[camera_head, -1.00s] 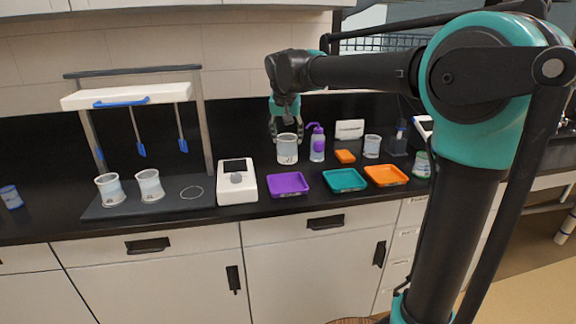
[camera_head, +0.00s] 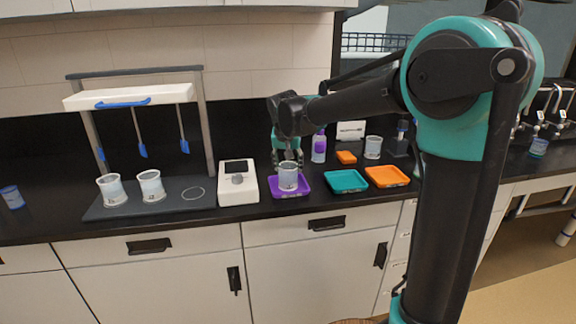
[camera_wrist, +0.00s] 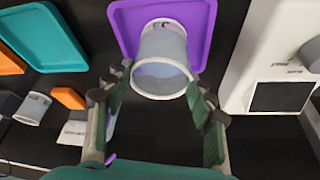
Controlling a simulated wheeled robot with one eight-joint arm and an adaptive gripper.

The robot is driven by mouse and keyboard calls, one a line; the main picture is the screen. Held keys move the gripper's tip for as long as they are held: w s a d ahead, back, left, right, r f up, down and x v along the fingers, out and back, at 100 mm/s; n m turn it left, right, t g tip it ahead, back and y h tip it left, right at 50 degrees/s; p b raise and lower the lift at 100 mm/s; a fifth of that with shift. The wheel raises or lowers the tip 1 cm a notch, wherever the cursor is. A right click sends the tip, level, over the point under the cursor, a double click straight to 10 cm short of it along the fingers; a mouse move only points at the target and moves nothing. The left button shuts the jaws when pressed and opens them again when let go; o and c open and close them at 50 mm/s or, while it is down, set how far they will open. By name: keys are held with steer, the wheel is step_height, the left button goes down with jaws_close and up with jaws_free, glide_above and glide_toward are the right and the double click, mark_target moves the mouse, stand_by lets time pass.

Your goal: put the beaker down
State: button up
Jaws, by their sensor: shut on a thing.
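The beaker (camera_head: 288,177) is a clear, whitish cup with a dark mark, upright at the purple tray (camera_head: 272,194). In the wrist view the beaker (camera_wrist: 163,62) sits between the fingers and overlaps the purple tray (camera_wrist: 205,14). My gripper (camera_head: 288,160) is shut on the beaker from behind; in the wrist view its fingers (camera_wrist: 158,92) are on both sides of the rim.
A teal tray (camera_head: 345,181) and an orange tray (camera_head: 387,176) lie to the right. A white instrument (camera_head: 237,188) stands close on the left. A purple-capped bottle (camera_head: 319,148), an orange block (camera_head: 346,157) and another beaker (camera_head: 373,147) stand behind. Two beakers (camera_head: 151,185) (camera_head: 111,189) are on the stirrer stand.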

steer(key=o, duration=1.7)
steer(key=shift+f, duration=0.1)
steer(key=v, duration=1.2)
steer(key=s+d+f, duration=0.4)
steer(key=d+f, duration=0.3)
steer(key=d, duration=0.2)
steer(key=s+d+f, duration=0.3)
steer(key=d+f, duration=0.5)
steer(key=s+d+f, duration=0.9)
steer(key=s+f, duration=0.4)
steer(key=s, duration=0.2)
steer(key=shift+d, duration=0.15)
